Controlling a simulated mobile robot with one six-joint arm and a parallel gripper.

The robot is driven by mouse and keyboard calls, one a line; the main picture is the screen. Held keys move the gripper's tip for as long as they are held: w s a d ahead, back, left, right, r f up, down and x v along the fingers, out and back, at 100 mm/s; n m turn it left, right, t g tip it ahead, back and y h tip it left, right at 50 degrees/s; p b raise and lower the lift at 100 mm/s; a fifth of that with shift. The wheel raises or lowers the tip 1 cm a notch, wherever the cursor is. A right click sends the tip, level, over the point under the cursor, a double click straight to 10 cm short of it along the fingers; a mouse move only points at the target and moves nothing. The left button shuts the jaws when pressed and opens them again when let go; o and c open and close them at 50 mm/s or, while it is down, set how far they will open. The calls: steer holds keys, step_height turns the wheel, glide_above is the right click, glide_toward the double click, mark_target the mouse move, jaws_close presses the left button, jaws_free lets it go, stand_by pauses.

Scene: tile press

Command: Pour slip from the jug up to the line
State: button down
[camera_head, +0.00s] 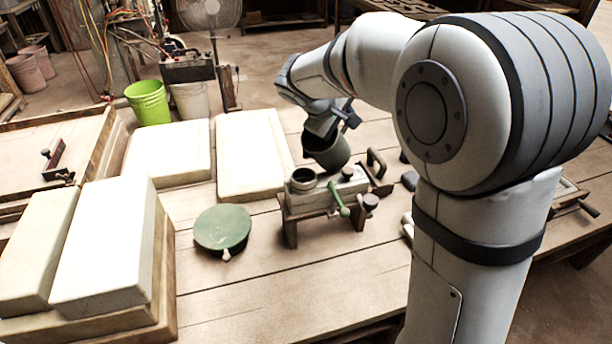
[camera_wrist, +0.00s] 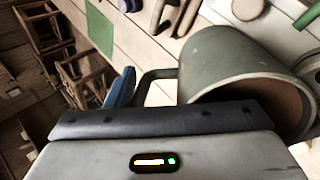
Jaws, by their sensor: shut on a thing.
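The jug (camera_head: 330,152) is a dark grey-green vessel, tilted above the back of a small bench fixture. In the wrist view the jug (camera_wrist: 232,62) shows its wide rim and brownish inside at the right, with its handle (camera_wrist: 150,82) at the left. My gripper (camera_head: 340,116) is shut on the jug, apparently by this handle; the fingertips are mostly hidden. An open round cup (camera_head: 303,180) with a dark inside sits on the fixture, left of and below the jug. I see no stream of slip. The fill line and the slip level cannot be made out.
The fixture (camera_head: 322,203) has a green-handled lever (camera_head: 339,199) at its front. A green round disc (camera_head: 222,228) lies to its left. Large pale slabs (camera_head: 252,155) stand at the back and left. The front middle of the table (camera_head: 290,285) is clear.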

steer(key=shift+a+f+b, duration=0.1)
steer(key=shift+f+b, duration=0.05)
steer(key=shift+b, duration=0.55)
stand_by(0.4)
steer(key=shift+s+a+r+t+h+b, duration=0.15)
steer(key=shift+s+r+t+h+b, duration=0.25)
steer(key=shift+b, duration=0.3)
stand_by(0.6)
steer(key=shift+w+a+r+b, duration=0.1)
steer(key=shift+a+r+b, duration=0.05)
steer(key=shift+r+b, duration=0.4)
stand_by(1.1)
steer(key=shift+s+a+r+t+h+b, duration=0.25)
steer(key=shift+r+t+h+b, duration=0.3)
steer(key=shift+b, duration=1.15)
stand_by(2.2)
